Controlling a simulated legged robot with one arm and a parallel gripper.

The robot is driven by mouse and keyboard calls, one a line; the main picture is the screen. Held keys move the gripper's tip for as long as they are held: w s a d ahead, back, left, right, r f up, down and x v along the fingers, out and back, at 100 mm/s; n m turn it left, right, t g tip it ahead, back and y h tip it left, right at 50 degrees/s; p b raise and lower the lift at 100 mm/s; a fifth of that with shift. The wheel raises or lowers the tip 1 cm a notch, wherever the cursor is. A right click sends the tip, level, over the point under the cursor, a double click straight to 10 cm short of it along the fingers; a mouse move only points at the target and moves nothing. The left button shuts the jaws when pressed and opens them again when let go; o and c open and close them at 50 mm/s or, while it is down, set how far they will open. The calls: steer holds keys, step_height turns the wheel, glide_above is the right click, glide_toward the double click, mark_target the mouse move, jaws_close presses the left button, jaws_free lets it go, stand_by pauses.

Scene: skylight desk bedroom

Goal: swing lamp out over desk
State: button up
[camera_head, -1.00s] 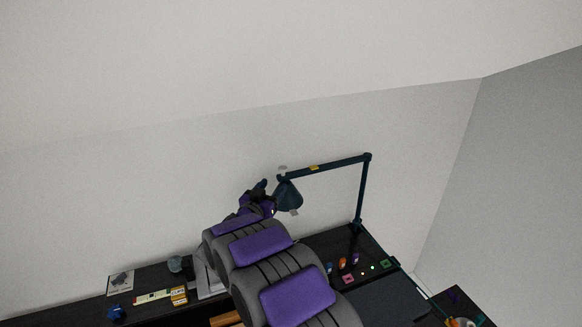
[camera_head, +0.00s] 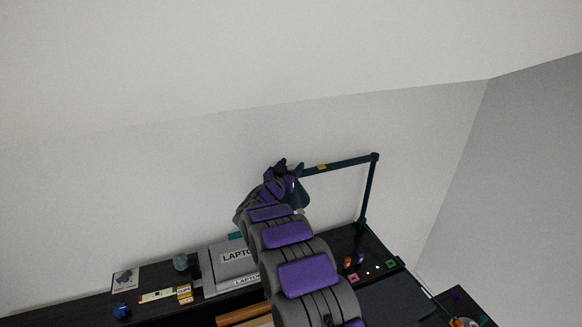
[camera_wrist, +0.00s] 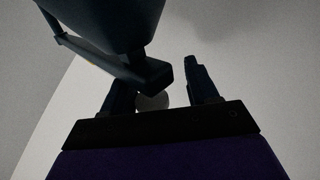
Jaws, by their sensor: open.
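A dark teal desk lamp (camera_head: 346,162) stands at the right of the desk, with an upright post, a horizontal arm reaching left along the wall, and a shade at its left end. A small yellow label sits on the arm. The dark desk (camera_head: 235,304) lies below.
A card (camera_head: 124,281), a yellow clip box (camera_head: 185,293), a blue object (camera_head: 121,310) and a round pot (camera_head: 181,262) are at left. Small coloured items (camera_head: 352,266) lie near the lamp base.

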steer(key=shift+a, duration=0.25)
steer(key=shift+s+d+r, duration=0.1)
steer(key=shift+d+r, duration=0.1)
steer(key=shift+d, duration=0.85)
steer(key=c, duration=0.4)
steer(key=shift+c, duration=0.7)
steer(key=shift+a+f, duration=0.15)
steer(key=shift+a, duration=0.2)
jaws_close()
steer(key=shift+d, duration=0.1)
